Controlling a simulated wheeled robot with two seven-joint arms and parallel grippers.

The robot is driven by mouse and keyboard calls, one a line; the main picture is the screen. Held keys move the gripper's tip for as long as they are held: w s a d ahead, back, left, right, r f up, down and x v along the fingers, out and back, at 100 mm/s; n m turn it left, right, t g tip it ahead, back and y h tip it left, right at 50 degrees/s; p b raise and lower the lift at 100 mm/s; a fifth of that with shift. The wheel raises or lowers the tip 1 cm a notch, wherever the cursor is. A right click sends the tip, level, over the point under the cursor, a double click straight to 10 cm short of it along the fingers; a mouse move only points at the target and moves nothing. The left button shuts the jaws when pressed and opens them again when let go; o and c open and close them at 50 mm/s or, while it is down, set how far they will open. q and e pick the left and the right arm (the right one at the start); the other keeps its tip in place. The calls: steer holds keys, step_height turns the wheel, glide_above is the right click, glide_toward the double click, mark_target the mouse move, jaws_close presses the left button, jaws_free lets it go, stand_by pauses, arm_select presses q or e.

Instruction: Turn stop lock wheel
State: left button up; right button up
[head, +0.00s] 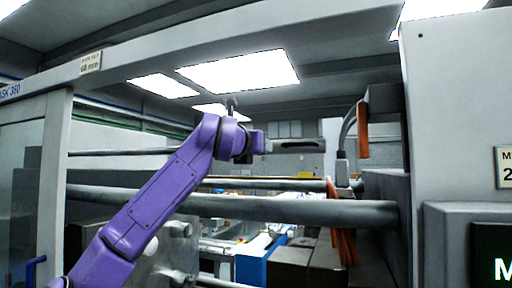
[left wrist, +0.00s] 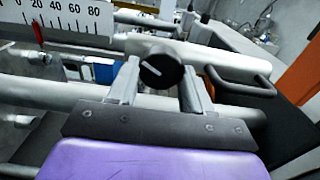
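The stop lock wheel (left wrist: 160,69) is a round black knob with a white pointer line, on a light bar in the left wrist view. My left gripper (left wrist: 159,78) has its two grey fingers apart, one on each side of the knob. I cannot tell whether the fingers touch it. In the head view my purple left arm reaches in from the lower left, and its gripper (head: 266,145) is small and partly hidden by the wrist. I cannot make out the knob in the head view. My right gripper is in neither view.
A white scale (left wrist: 70,17) with a red pointer (left wrist: 38,33) lies left of the knob. A dark curved handle (left wrist: 240,82) stands close on the right. Thick grey bars (head: 290,208) cross the machine opening, and a grey frame (head: 458,130) bounds it on the right.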

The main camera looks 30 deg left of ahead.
arm_select(q)
steer(key=shift+d+r+n+b, duration=0.1)
steer(key=shift+n+b, duration=3.95)
steer(key=shift+n, duration=11.85)
